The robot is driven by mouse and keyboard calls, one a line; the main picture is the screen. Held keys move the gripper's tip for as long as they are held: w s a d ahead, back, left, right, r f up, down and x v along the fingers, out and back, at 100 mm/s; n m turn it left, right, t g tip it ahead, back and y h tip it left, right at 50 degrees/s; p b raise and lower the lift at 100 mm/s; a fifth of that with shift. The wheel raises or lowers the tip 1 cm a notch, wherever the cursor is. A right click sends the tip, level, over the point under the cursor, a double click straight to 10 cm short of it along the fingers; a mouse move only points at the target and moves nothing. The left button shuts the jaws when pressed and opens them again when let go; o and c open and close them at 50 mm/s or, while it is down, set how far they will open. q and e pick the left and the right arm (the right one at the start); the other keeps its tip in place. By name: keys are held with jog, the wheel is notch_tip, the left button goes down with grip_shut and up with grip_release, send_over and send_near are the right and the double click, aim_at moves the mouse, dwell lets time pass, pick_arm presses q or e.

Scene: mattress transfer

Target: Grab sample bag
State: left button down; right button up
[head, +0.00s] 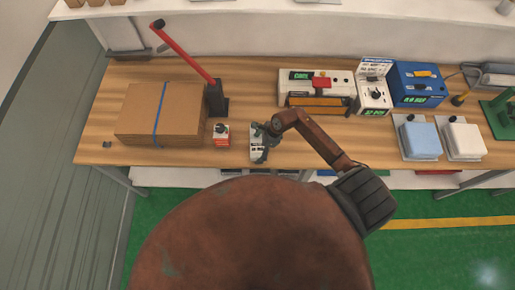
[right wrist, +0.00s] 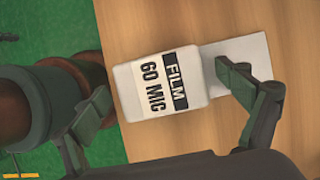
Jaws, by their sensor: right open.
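The sample bag looks like a white packet with rounded corners, marked "FILM 60 MIC" (right wrist: 150,98) in the right wrist view. It lies at the front edge of the wooden table, on or beside a flat pale sheet (right wrist: 258,55). My right gripper (right wrist: 162,86) is open, with one finger on either side of the packet; I cannot tell whether they touch it. In the head view the right gripper (head: 266,143) is over the packet (head: 257,155) and partly hides it. My left gripper is not in view.
A small red and white box (head: 221,138) stands just left of the gripper. Instruments, a blue device (head: 415,84) and two pads (head: 424,138) fill the right.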

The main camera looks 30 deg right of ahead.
jog(key=shift+c, duration=0.4)
jog(key=c, duration=1.2)
jog(key=shift+c, duration=0.2)
jog(key=shift+r, duration=0.15)
